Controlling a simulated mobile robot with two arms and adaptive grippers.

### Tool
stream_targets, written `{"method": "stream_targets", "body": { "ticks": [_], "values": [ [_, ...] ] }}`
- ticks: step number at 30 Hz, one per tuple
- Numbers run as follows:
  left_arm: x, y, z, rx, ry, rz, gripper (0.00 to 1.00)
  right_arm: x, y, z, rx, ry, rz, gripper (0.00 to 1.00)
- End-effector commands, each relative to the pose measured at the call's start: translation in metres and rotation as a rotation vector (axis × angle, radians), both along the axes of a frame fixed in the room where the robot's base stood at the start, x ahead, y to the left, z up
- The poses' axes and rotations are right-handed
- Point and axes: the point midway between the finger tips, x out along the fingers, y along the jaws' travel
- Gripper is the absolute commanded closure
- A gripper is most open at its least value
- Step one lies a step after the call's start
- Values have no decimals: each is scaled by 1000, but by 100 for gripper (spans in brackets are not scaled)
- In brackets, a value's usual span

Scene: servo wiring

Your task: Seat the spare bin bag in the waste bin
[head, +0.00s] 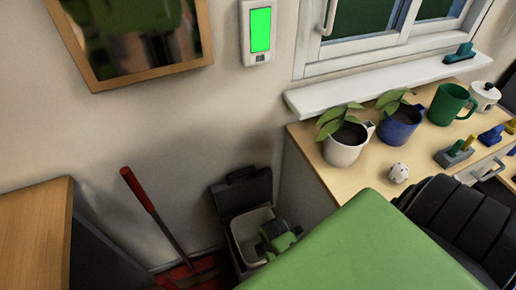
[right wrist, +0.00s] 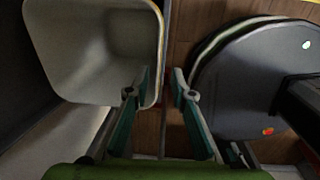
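The waste bin (head: 249,238) stands on the floor against the wall, with its dark lid (head: 240,192) tipped up behind it. Its pale inside and yellowish rim fill the upper left of the right wrist view (right wrist: 92,50). My right gripper (head: 272,240) is over the bin's right side in the head view. In the right wrist view its two fingers (right wrist: 161,80) are apart with nothing clear between them. The left finger overlaps the bin's opening, the right finger is outside the rim; contact cannot be told. I cannot make out a separate spare bag. My left gripper is not in view.
A red-handled tool (head: 150,207) leans near red items (head: 190,275) left of the bin. A wooden cabinet (head: 32,225) is at left. A desk (head: 315,160) with potted plants (head: 343,145) and mugs stands right of the bin. A dark round disc (right wrist: 245,85) lies right of my fingers.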

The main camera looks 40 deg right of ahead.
Motion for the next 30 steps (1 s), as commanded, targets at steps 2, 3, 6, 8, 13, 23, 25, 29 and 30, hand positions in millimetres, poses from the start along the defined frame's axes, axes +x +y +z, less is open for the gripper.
{"method": "stream_targets", "body": {
  "ticks": [2,3,6,8,13,23,25,29,30],
  "values": [
    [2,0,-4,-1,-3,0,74,3,-1,-14,2,2,-2,78],
    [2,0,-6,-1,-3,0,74,4,-1,-19,2,2,-1,78],
    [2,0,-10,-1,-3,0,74,4,-2,-33,1,3,-2,78],
    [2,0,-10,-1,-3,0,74,5,-2,-37,1,1,-1,78],
    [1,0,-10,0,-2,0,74,5,-3,-40,0,0,0,78],
    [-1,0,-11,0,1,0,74,5,-3,-39,0,0,-1,100],
    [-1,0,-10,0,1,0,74,6,-3,-39,0,-1,-1,100],
    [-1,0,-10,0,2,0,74,6,-3,-39,0,-1,-1,100],
    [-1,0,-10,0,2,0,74,6,-3,-39,0,-1,-1,100]
  ]
}}
